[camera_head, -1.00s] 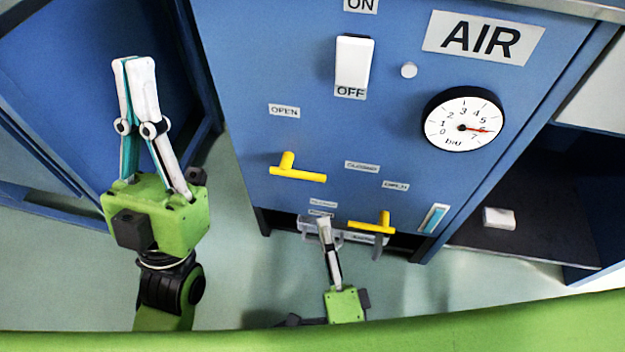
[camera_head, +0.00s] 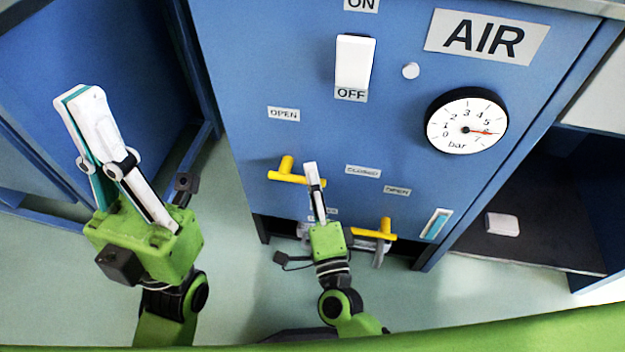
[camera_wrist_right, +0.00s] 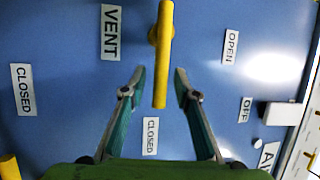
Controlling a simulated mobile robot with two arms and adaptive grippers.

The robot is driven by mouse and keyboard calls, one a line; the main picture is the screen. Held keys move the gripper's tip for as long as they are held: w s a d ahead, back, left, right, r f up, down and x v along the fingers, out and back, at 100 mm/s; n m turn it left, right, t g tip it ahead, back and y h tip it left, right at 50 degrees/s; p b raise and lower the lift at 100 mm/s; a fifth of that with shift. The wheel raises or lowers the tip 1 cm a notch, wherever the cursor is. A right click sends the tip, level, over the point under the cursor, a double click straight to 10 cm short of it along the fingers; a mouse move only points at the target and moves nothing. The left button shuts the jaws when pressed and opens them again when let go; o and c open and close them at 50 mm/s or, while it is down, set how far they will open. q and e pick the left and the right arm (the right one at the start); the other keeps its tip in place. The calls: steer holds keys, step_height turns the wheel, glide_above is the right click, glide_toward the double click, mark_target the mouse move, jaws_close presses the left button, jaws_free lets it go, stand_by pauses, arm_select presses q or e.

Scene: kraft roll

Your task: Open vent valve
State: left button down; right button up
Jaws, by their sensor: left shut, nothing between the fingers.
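The vent valve's yellow handle (camera_head: 287,172) is on the blue panel, lying roughly level with its free end pointing right, toward a CLOSED label (camera_head: 363,171). An OPEN label (camera_head: 284,114) is above it. The right wrist view shows the same handle (camera_wrist_right: 163,45) beside the VENT label (camera_wrist_right: 111,32). My right gripper (camera_head: 311,168) is at the handle's right end. In the right wrist view its fingers (camera_wrist_right: 159,74) are open, one on each side of the handle, apart from it. My left gripper (camera_head: 80,95) is shut and empty, away to the left.
A second yellow handle (camera_head: 376,236) is low on the panel, right of my right gripper. A white ON/OFF switch (camera_head: 354,62) and a pressure gauge (camera_head: 466,121) are higher up. Open shelving with a white block (camera_head: 502,224) is at the right.

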jaws_close()
